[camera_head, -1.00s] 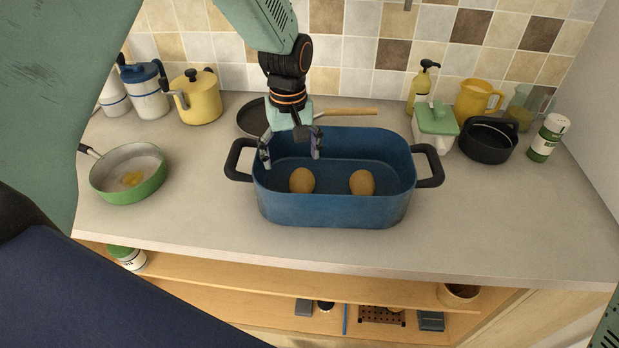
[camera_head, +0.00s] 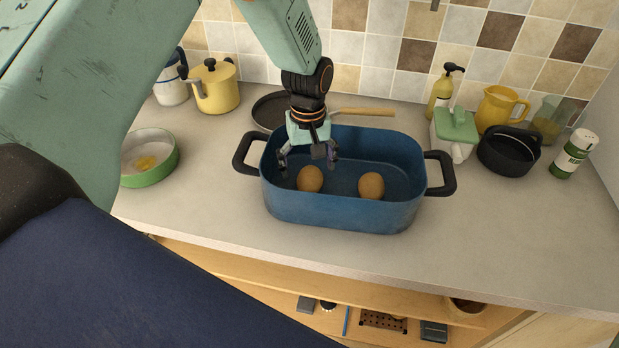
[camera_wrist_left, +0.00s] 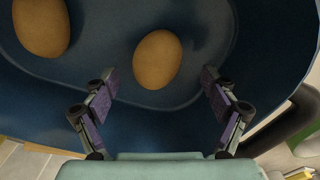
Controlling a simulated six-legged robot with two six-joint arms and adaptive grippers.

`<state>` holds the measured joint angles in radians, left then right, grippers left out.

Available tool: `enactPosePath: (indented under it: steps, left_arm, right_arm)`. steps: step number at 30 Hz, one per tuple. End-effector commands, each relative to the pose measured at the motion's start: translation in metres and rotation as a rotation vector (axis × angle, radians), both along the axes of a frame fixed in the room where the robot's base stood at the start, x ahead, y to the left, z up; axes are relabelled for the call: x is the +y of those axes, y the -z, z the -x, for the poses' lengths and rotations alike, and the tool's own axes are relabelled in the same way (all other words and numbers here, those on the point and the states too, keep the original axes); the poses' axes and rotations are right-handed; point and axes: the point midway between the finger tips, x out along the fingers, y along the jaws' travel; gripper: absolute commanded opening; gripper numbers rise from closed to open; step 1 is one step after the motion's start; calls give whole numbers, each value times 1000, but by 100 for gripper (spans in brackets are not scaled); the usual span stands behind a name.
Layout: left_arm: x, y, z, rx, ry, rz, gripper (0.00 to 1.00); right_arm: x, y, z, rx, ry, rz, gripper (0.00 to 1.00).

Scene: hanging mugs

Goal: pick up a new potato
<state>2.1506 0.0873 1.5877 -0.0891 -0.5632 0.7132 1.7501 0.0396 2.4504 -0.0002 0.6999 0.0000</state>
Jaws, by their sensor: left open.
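Two brown, egg-shaped new potatoes lie on the floor of a blue pot (camera_head: 345,212) with black side handles. The left potato (camera_head: 310,179) and the right potato (camera_head: 371,186) are apart in the head view. My left gripper (camera_head: 306,163) is open and empty, pointing down into the pot over the left potato. In the left wrist view, one potato (camera_wrist_left: 157,59) lies just ahead of and between the open fingertips (camera_wrist_left: 160,80), with the fingers apart from it. The other potato (camera_wrist_left: 41,25) is at the upper left there. My right gripper is out of view.
The pot walls surround the gripper closely. Behind the pot is a dark pan (camera_head: 268,110) with a wooden handle. The front counter is clear.

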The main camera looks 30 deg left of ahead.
Motion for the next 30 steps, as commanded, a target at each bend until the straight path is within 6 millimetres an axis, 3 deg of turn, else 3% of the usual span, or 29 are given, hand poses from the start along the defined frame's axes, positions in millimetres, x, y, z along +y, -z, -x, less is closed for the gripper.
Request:
enactPosePath:
  steps: [6, 15, 30]
  left_arm:
    - [-1, 27, 0, 0, -1, 0, 85]
    - [-2, 32, -2, -1, -2, -1, 85]
    - [-2, 32, -2, 0, -1, 0, 43]
  right_arm:
    - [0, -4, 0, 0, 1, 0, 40]
    - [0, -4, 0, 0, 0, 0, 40]
    - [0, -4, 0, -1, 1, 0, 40]
